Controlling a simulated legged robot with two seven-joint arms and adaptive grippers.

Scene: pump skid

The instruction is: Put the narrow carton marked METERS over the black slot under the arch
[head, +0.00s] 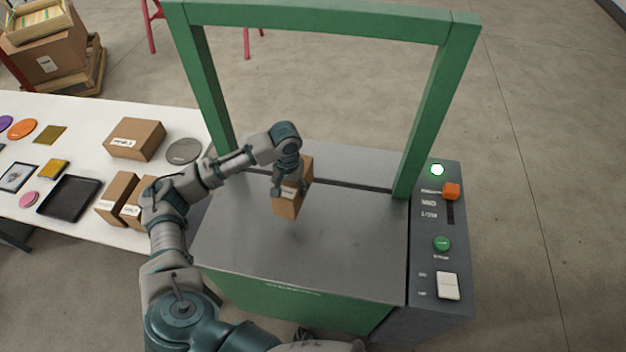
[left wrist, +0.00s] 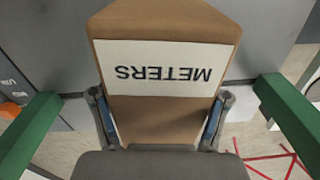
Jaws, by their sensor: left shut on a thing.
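The narrow brown carton (head: 287,205) is in my left gripper (head: 290,185). In the left wrist view the carton (left wrist: 160,117) shows a white label reading METERS, upside down, with a finger on each side. In the head view it hangs over the grey machine top (head: 345,245), in line with the arch opening. The green arch (head: 320,24) stands over the machine. The black slot (head: 350,186) runs across the top under the arch; the carton and gripper hide part of it. I cannot tell whether the carton touches the top. My right gripper is not in view.
The arch's posts stand left and right of the carton. A control panel (head: 428,270) with an orange knob (head: 451,191), green button (head: 442,243) and white switch (head: 447,286) is at the right. The white table (head: 85,228) at left holds other cartons, a black tray (head: 69,199) and discs.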

